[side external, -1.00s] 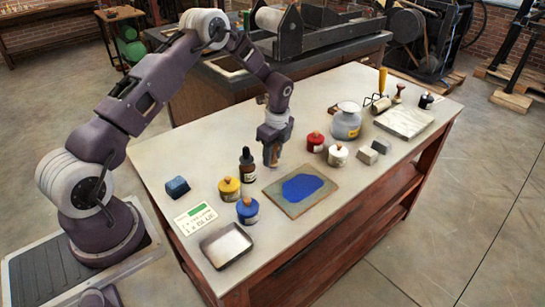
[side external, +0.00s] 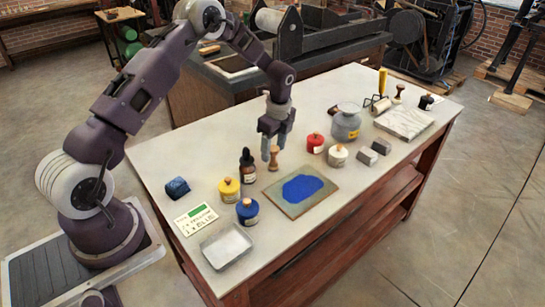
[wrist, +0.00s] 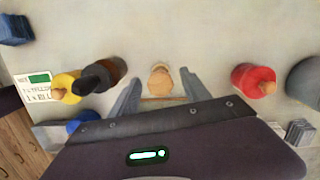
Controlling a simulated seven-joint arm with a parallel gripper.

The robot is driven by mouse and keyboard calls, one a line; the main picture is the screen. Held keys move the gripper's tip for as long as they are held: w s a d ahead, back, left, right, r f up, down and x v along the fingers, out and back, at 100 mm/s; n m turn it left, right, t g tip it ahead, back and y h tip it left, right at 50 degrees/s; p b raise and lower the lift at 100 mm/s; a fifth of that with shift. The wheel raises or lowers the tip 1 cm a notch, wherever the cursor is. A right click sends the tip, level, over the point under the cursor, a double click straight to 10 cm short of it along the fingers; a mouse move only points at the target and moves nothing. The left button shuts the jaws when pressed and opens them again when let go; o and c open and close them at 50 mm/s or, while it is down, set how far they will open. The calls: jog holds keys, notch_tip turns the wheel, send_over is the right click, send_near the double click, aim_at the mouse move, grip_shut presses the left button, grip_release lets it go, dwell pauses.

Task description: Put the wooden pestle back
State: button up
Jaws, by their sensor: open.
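The wooden pestle (side external: 274,158) stands upright on the table behind the ink slab. In the wrist view the pestle (wrist: 160,79) shows from above, between the fingertips and a little beyond them. My gripper (side external: 273,148) is open and hangs over it, with a finger to each side of its upper part. In the wrist view the gripper (wrist: 158,92) shows clear gaps on both sides of the pestle. I cannot tell how far the fingertips reach down beside it.
The slab with blue ink (side external: 324,198) lies in front. A dark dropper bottle (side external: 247,168) and a yellow jar (side external: 229,189) stand left, a red jar (side external: 315,143) and grey jar (side external: 346,124) right. A blue jar (side external: 247,211) and metal tray (side external: 226,247) are near the front edge.

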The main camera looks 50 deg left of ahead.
jog(key=r, duration=0.5)
jog(key=d+r, duration=0.1)
jog(key=r, duration=0.2)
jog(key=shift+r, duration=0.1)
jog(key=s+d+r+n+t, duration=0.2)
jog(key=s+d+r+n, duration=0.25)
jog(key=s+r, duration=0.4)
jog(key=s+d+r+n+t, duration=0.1)
jog(key=s+d+r+n, duration=0.35)
jog(key=r, duration=0.65)
jog(key=s+d+n+t, duration=0.1)
jog(key=s+d+n, duration=0.1)
jog(key=s, duration=0.7)
jog(key=s+d+n+t+h, duration=0.1)
jog(key=s+d+n, duration=0.2)
jog(key=s, duration=0.7)
jog(key=shift+s+d+f+n+t, duration=0.2)
jog(key=shift+d+n+t, duration=0.15)
jog(key=shift+n, duration=0.55)
jog(key=shift+a, duration=0.1)
